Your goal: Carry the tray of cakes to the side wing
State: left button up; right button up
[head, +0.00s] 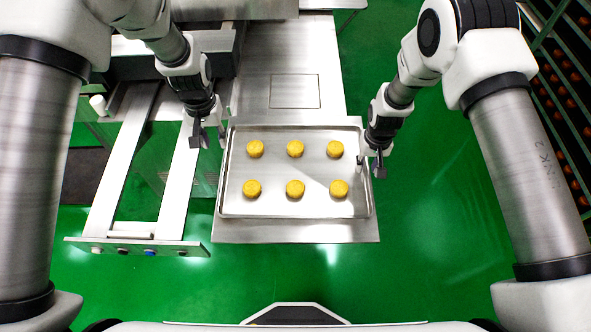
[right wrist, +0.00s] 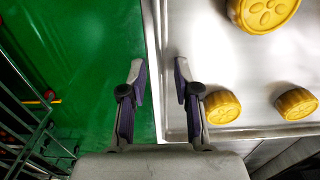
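A shallow metal tray (head: 292,212) with several round yellow cakes (head: 295,188) in two rows lies on a steel table (head: 300,232). My left gripper (head: 208,134) is at the tray's left rim near its far corner, and its fingers look apart. My right gripper (head: 370,164) is at the tray's right rim. In the right wrist view, the fingers of this gripper (right wrist: 159,80) are spread, one outside and one inside the tray rim (right wrist: 160,40); gaps show on both sides of the rim. Contact at the left gripper is too small to tell.
A metal rail frame (head: 122,170) with a button panel (head: 137,246) stands left of the table. The steel table continues behind the tray, bare around a square panel (head: 295,91). A rack (head: 570,100) stands at the far right. Green floor (head: 430,210) is clear between.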

notch_tip(320, 180, up, 12)
dwell(0.3)
dwell(0.4)
